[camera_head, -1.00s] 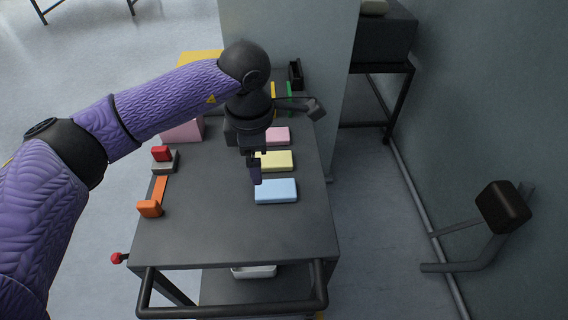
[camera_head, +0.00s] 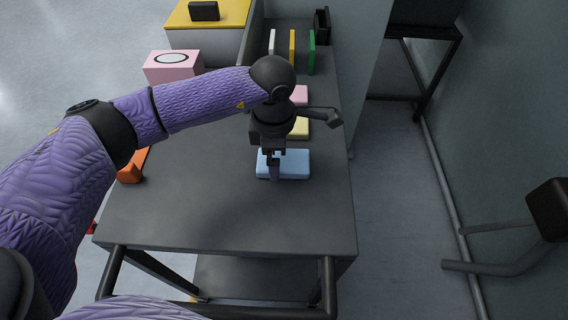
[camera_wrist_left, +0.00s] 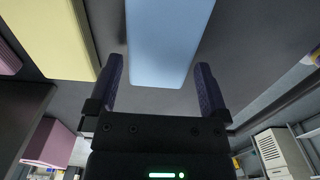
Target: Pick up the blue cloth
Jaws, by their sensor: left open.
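The blue cloth (camera_head: 297,164), a light-blue flat block shape, lies on the dark cart top near its front half. My left gripper (camera_head: 274,172) is open and points down at the cloth's left part, covering some of it in the head view. In the left wrist view the blue cloth (camera_wrist_left: 168,38) extends between the two purple fingers (camera_wrist_left: 159,84), with a gap on each side. I cannot tell how far the fingertips are above the cart top. My right gripper is not in view.
A yellow cloth (camera_head: 303,130) and a pink cloth (camera_head: 300,95) lie behind the blue one. An orange piece (camera_head: 132,170) is at the left, partly behind my arm. A pink box (camera_head: 172,66) stands further back. The cart's front surface is clear.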

